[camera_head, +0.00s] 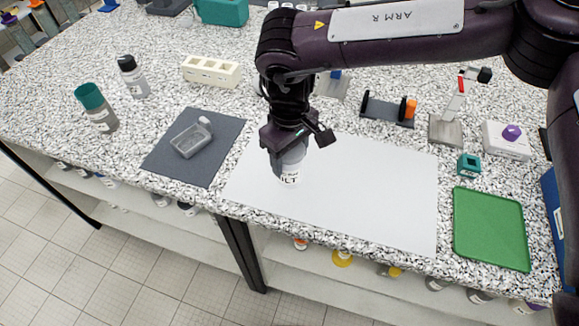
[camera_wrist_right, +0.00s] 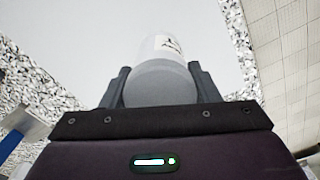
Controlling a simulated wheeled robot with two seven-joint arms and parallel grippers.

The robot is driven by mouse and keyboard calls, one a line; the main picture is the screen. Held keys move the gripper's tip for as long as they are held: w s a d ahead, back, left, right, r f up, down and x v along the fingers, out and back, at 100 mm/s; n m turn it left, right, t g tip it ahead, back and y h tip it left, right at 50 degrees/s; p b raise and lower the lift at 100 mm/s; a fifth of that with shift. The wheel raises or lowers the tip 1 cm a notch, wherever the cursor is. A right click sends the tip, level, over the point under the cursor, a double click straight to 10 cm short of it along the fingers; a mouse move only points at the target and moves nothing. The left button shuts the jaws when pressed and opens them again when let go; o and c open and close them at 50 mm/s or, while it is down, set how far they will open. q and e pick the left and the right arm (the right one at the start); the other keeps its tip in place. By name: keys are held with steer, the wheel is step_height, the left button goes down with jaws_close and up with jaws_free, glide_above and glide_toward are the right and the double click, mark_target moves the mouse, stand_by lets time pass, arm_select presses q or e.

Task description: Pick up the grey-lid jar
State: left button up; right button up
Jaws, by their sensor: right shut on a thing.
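The grey-lid jar (camera_head: 290,172) has a clear or white body with a label of dark letters, partly readable as "ILT". It is at the left part of the white mat (camera_head: 370,190). My right gripper (camera_head: 288,146) is over it from above and shut on it. In the right wrist view the jar's grey lid (camera_wrist_right: 160,84) sits between the two dark fingers of the gripper (camera_wrist_right: 160,88). I cannot tell whether the jar's base touches the mat. My left gripper is not in view.
A dark grey mat with a small grey tray (camera_head: 190,141) lies to the left. A teal-lid jar (camera_head: 97,108) and a black-lid jar (camera_head: 133,78) stand farther left. A green tray (camera_head: 490,228) lies at right. A cream block with holes (camera_head: 211,71) is behind. The white mat's right part is clear.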

steer(key=shift+c, duration=1.2)
steer(key=shift+r, duration=0.15)
